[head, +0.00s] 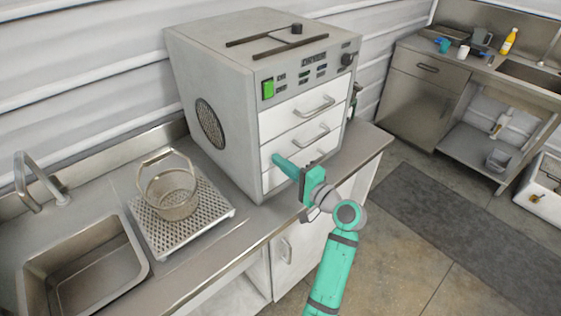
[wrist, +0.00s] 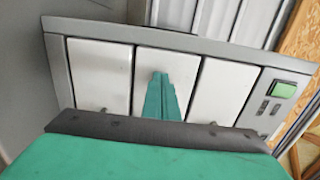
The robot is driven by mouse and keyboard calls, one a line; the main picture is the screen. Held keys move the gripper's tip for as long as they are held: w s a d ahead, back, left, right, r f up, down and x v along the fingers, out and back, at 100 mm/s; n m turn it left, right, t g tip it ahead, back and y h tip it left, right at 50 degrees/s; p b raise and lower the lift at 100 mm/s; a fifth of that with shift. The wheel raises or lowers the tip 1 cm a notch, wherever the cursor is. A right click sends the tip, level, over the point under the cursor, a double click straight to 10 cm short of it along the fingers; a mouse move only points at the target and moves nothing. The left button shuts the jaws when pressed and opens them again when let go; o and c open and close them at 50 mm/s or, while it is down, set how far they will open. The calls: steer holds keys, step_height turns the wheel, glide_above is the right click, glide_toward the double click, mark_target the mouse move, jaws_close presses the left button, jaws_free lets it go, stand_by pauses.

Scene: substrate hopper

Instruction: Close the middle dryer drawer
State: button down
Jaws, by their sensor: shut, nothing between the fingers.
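The grey dryer (head: 215,75) stands on the counter with three white drawers stacked in its front. The middle drawer (head: 280,143) has a bar handle (head: 311,135) and looks about level with the drawers above and below. My gripper (head: 278,160) is shut and empty, its fingers pointing at the left part of the drawer fronts. In the wrist view the shut fingers (wrist: 160,82) overlap the middle drawer front (wrist: 180,66); I cannot tell whether they touch it. My gripper hides part of the bottom drawer (head: 270,178).
A wire basket (head: 168,193) stands on a perforated plate (head: 212,212) left of the dryer, beside a sink (head: 85,268). A second counter with a bottle (head: 508,42) and cups is at the back right. The floor mat (head: 450,225) is clear.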

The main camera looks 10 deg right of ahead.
steer(key=w+d+v, duration=0.1)
steer(key=v, duration=1.2)
steer(key=s+a+f+g+h, duration=0.1)
steer(key=s+a+f+h, duration=0.2)
steer(key=s+f, duration=0.35)
steer(key=s+a+f+h, duration=0.3)
steer(key=f, duration=0.7)
steer(key=s+a+f+g+h, duration=0.1)
steer(key=s+a+f+h, duration=0.25)
steer(key=f, duration=0.45)
steer(key=s+a+f+n, duration=0.2)
steer(key=s, duration=0.6)
steer(key=s+a+r+n+t, duration=0.1)
steer(key=s+a+r+n, duration=0.3)
steer(key=s, duration=0.5)
steer(key=s+a+r+n, duration=0.5)
steer(key=s+r, duration=0.1)
steer(key=s, duration=0.3)
steer(key=shift+r+n+t, duration=0.2)
steer(key=shift+n+t, duration=0.2)
